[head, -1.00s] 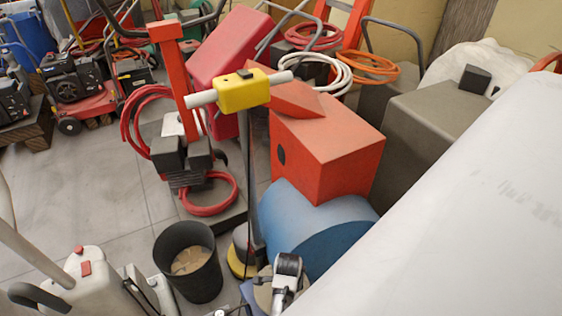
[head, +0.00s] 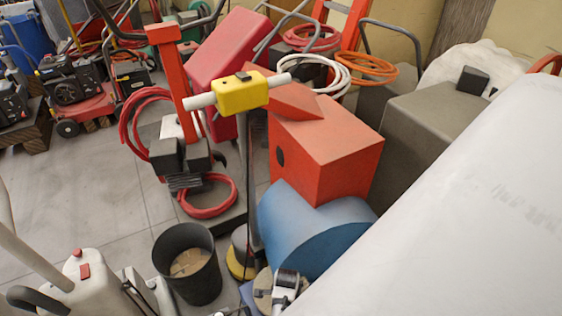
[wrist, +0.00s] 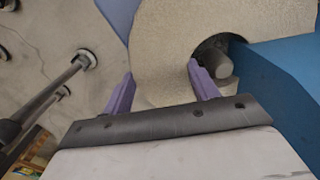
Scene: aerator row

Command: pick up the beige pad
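The beige pad (wrist: 168,40) is a flat round disc with a hole, large at the top of the wrist view. In the head view a small part of the beige pad (head: 263,287) shows at the bottom, beside my arm's end. My gripper (wrist: 160,70) has two purple fingers set well apart. The left fingertip is at the pad's left edge and the right one is at the hole, with part of the pad between them. I cannot tell whether they touch it. A grey round peg (wrist: 222,64) shows in the hole.
A blue rounded body (head: 305,230) is right beside the pad, with an orange-red box (head: 335,155) behind it. A black bin (head: 187,265) stands to the left. A yellow-headed machine (head: 240,93) rises close by. Floor is open farther left.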

